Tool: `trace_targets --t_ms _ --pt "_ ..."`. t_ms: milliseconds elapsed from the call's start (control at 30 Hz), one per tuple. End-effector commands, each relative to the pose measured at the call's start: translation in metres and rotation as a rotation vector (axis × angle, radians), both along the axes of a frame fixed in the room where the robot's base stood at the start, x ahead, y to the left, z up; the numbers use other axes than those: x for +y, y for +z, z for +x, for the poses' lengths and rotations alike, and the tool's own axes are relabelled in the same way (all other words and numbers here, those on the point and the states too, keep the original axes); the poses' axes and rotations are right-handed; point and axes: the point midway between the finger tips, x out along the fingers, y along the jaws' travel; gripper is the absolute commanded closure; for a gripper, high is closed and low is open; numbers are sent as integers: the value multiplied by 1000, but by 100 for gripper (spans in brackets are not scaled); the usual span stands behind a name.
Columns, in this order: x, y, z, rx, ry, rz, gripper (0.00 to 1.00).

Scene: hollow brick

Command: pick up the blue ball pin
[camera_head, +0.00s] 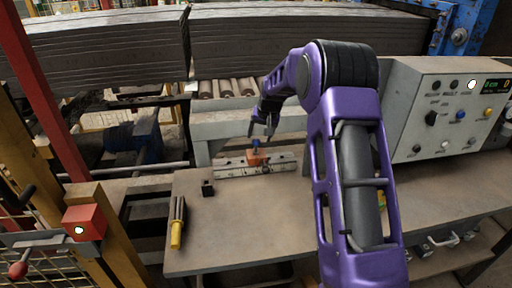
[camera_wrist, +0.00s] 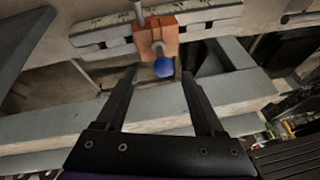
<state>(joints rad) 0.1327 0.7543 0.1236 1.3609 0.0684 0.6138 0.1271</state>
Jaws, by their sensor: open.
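The blue ball pin shows in the wrist view as a round blue ball (camera_wrist: 163,67) at the end of a short grey shaft. It sits at an orange block (camera_wrist: 157,36) fixed on a pale slotted rail (camera_wrist: 100,31). In the head view the blue pin (camera_head: 256,143) stands over the orange block (camera_head: 256,157) on the bench. My gripper (camera_head: 262,130) is just above it there. In the wrist view my gripper (camera_wrist: 158,75) is open, its two dark fingers apart, with the ball between and slightly beyond the fingertips. Nothing is held.
A workbench (camera_head: 225,235) lies below, with a small black block (camera_head: 208,188) and a yellow-handled tool (camera_head: 177,225) at left. A grey control box (camera_head: 440,110) stands at right. A roller conveyor (camera_head: 228,88) is behind. The bench front is clear.

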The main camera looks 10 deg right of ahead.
Motion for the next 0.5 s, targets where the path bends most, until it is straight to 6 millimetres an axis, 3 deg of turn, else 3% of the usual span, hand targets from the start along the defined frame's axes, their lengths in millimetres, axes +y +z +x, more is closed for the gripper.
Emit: trace_targets --t_ms 300,500 --pt "10 -39 15 2 1 0 30" --pt "11 -47 20 -2 0 1 30"
